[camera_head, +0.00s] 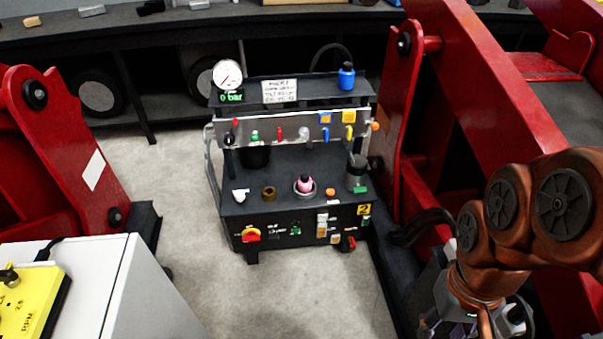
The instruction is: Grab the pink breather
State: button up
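My copper-coloured arm comes in from the right and bends down at the lower right, well apart from the breather. The end of my arm (465,312) is partly cut off by the bottom edge. No fingertips can be made out, so I cannot see whether my gripper is open or shut.
A valve panel (290,129) rises behind. Red frames (70,150) flank both sides. Grey floor is clear in front.

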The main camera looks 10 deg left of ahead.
aim_at(304, 183)
jog(key=u, duration=0.75)
jog(key=i, duration=0.85)
jog(key=u, duration=1)
